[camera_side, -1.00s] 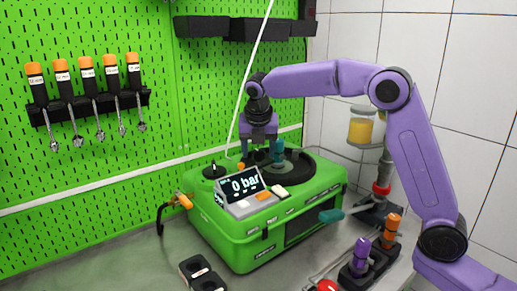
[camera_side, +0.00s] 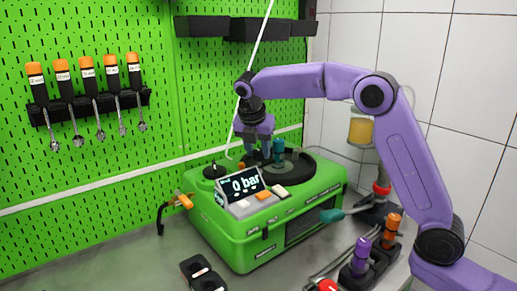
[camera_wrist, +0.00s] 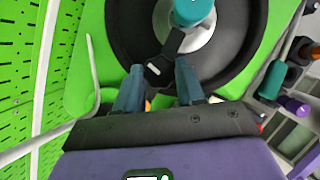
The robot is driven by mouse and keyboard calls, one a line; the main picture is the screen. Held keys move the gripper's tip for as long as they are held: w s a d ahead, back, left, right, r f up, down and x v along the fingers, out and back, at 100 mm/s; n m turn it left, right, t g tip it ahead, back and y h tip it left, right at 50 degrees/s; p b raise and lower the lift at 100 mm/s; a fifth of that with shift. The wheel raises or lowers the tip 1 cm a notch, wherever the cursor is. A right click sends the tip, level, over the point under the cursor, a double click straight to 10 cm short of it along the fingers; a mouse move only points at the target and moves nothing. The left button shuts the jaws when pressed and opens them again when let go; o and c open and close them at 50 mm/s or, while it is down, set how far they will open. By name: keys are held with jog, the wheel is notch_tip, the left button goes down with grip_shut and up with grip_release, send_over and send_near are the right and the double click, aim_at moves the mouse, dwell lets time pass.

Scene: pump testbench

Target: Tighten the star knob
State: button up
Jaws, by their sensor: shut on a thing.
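My gripper (camera_side: 251,162) is low over the round black top of the green pump case (camera_side: 235,245), left of an upright teal cylinder (camera_side: 279,148). In the wrist view the fingers (camera_wrist: 160,70) are shut on a black knob-like part (camera_wrist: 158,69) with a white mark. This part joins a black arm reaching up to the teal cylinder (camera_wrist: 193,10), which stands on a pale metal disc (camera_wrist: 203,38). I cannot make out a star shape, so I cannot tell if the held part is the star knob. The display (camera_side: 243,184) reads "0 bar".
A black round knob (camera_side: 214,171) sits on the case's left top. A teal handle (camera_side: 332,215) sticks out at its right. Several orange-handled tools (camera_side: 87,75) hang on the green pegboard. A holder with purple (camera_side: 361,250) and orange handles stands front right.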

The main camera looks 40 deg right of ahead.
jog(key=m+g, duration=0.1)
jog(key=m, duration=0.2)
jog(key=m+g+h, duration=0.1)
jog(key=m, duration=0.1)
jog(key=shift+w+a+m, duration=0.1)
jog(key=shift+w+m, duration=0.1)
jog(key=shift+m, duration=0.2)
jog(key=m+g, duration=0.1)
jog(key=m, duration=0.1)
jog(key=m+g, duration=0.1)
jog(key=m, duration=0.2)
jog(key=shift+w+m+y, duration=0.15)
jog(key=shift+m+y, duration=0.15)
jog(key=shift+r, duration=0.1)
jog(key=o, duration=1)
jog(key=shift+o, duration=0.2)
